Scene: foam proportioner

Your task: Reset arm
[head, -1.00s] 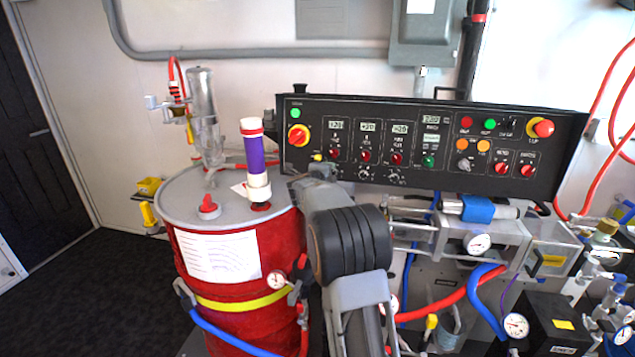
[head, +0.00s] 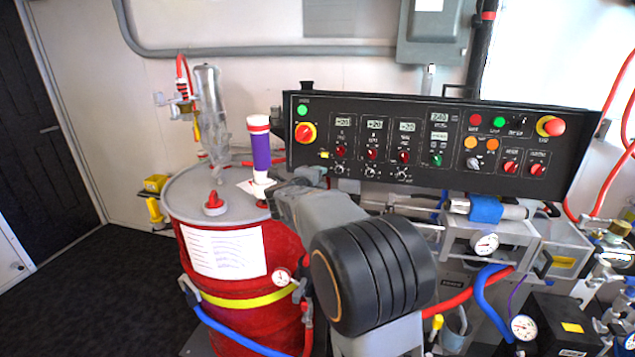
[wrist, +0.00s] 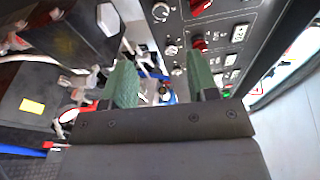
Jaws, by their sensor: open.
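My arm (head: 318,215) reaches forward in the head view, with a black ribbed joint (head: 370,275) close to the camera. Its far end is near the lower left corner of the control panel (head: 425,143), where the gripper's jaws cannot be made out. In the wrist view, my gripper (wrist: 162,82) shows two green fingers set wide apart with nothing held between them. The panel's knobs and displays show beyond and to the right of the fingers.
A red drum (head: 238,278) with a grey lid stands left of my arm, bearing a purple and white cylinder (head: 261,150). Hoses, gauges and valves crowd the right, below the panel. A black box (head: 560,318) stands lower right. Dark floor at left is clear.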

